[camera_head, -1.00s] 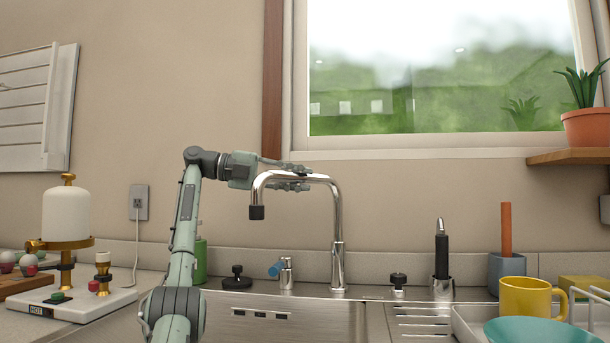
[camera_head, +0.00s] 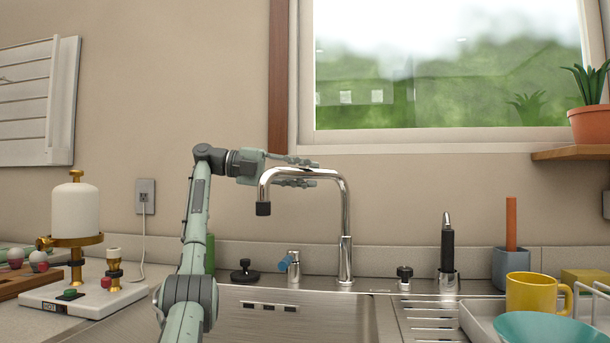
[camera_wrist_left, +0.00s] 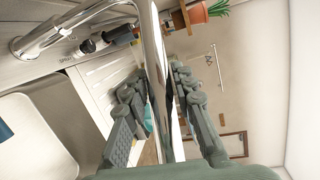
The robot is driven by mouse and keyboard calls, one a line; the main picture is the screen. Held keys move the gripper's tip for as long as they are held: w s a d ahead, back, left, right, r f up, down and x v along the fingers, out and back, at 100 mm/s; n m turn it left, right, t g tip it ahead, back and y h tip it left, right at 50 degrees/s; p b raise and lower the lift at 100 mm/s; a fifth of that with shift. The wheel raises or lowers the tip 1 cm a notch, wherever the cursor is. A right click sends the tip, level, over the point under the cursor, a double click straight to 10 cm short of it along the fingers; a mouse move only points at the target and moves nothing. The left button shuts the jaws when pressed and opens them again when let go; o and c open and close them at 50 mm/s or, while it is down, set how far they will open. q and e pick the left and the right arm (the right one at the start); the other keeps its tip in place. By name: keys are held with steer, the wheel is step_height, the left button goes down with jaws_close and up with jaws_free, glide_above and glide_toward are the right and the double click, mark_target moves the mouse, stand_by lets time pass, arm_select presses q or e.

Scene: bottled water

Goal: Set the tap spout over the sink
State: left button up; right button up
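The chrome tap spout (camera_head: 346,215) rises behind the sink and bends left, its dark outlet pointing down above the left part of the steel sink basin (camera_head: 290,322) in the head view. My left gripper (camera_head: 317,174) is at the spout's upper horizontal stretch, one finger above it and one below. The left wrist view shows the shiny spout (camera_wrist_left: 153,40) running between the two fingers (camera_wrist_left: 160,85). The fingers are parted around it, with small gaps; light touching is hard to rule out. My right gripper is not in view.
A blue-tipped tap lever (camera_head: 288,264) stands left of the spout's base, with black knobs (camera_head: 405,272) nearby. A sprayer (camera_head: 447,245), grey cup (camera_head: 510,266), yellow mug (camera_head: 535,293) and teal bowl (camera_head: 550,328) are to the right. A white dispenser (camera_head: 76,212) stands left.

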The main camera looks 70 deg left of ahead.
arm_select(q)
steer(key=shift+o, duration=1.4)
steer(key=shift+s, duration=0.1)
steer(key=v, duration=1.1)
steer(key=shift+s+a, duration=0.15)
steer(key=shift+s, duration=0.25)
